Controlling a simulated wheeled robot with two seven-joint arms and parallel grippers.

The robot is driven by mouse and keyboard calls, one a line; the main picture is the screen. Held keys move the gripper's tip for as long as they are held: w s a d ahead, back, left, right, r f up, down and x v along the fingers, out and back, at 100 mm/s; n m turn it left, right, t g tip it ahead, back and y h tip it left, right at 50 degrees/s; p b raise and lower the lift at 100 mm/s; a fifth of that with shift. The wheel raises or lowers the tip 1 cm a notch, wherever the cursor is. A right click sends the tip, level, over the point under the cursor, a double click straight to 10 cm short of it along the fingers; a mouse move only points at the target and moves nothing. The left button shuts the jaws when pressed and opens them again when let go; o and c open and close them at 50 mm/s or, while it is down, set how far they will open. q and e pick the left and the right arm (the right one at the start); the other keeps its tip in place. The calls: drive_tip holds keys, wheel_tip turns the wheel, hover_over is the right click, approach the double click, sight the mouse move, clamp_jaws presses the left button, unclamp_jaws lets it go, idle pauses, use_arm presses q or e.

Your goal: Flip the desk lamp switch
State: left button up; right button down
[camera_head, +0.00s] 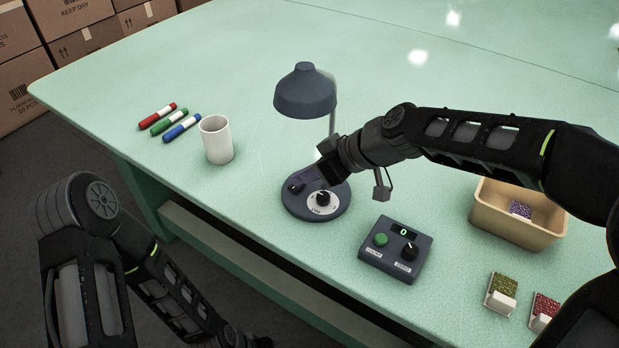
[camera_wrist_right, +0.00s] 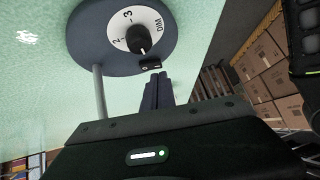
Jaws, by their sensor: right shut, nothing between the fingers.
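The desk lamp (camera_head: 305,92) stands on the green table, with a dark blue-grey shade, a thin post and a round base (camera_head: 290,203). On the base are a black dim knob (camera_head: 323,198) on a white dial and a small black switch (camera_head: 296,187). The right wrist view shows the knob (camera_wrist_right: 138,39) and the switch (camera_wrist_right: 150,65). My right gripper (camera_head: 305,176) is shut and empty, low over the base. Its fingertips (camera_wrist_right: 157,76) are right beside the switch; I cannot tell whether they touch it. My left arm is at the lower left, its fingers out of view.
A white cup (camera_head: 216,139) and several markers (camera_head: 169,120) lie left of the lamp. A tan bin (camera_head: 518,235) and two small swatches (camera_head: 501,293) are further right. The far table is clear.

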drive_tip(key=v, duration=1.2)
drive_tip(key=shift+w+r, duration=0.15)
drive_tip(key=shift+w, duration=0.3)
